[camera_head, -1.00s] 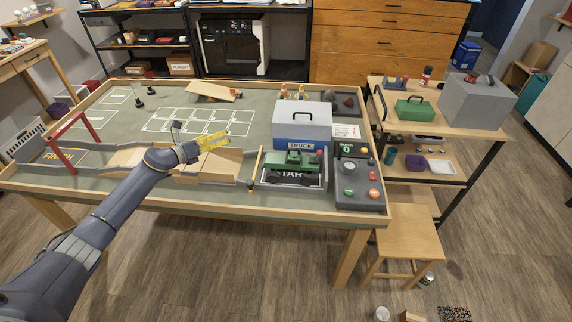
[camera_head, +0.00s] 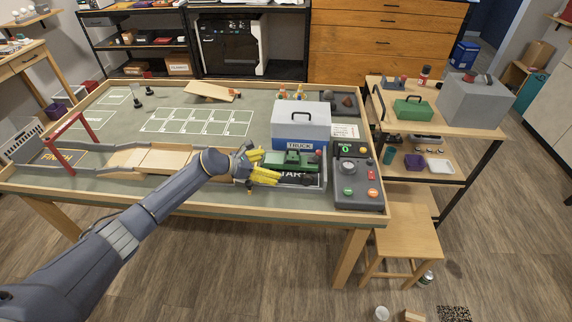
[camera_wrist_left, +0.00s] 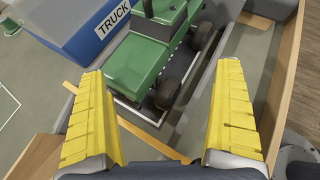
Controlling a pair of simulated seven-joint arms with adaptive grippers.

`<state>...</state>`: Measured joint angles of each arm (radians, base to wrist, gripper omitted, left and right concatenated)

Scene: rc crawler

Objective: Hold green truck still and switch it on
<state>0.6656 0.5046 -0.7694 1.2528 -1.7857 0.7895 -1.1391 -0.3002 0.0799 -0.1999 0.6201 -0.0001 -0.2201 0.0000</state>
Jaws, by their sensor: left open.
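The green truck (camera_head: 295,160) stands on the start pad (camera_head: 311,186) near the table's front edge, in front of the grey-and-blue box labelled TRUCK (camera_head: 301,127). My left gripper (camera_head: 264,167) is open at the truck's left end, its yellow fingers pointing right and hiding part of that end. In the left wrist view the truck (camera_wrist_left: 139,62) lies ahead of and between the two spread fingers (camera_wrist_left: 162,120), with a gap to each. Its black wheels show on the near side. I cannot make out a switch on it. My right gripper is not in view.
A grey control panel (camera_head: 346,193) with coloured buttons stands right of the start pad. Wooden ramps (camera_head: 160,161) lie left of my gripper. The table's raised wooden front rim (camera_head: 215,203) runs close by. The mat (camera_head: 250,98) behind is mostly clear.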

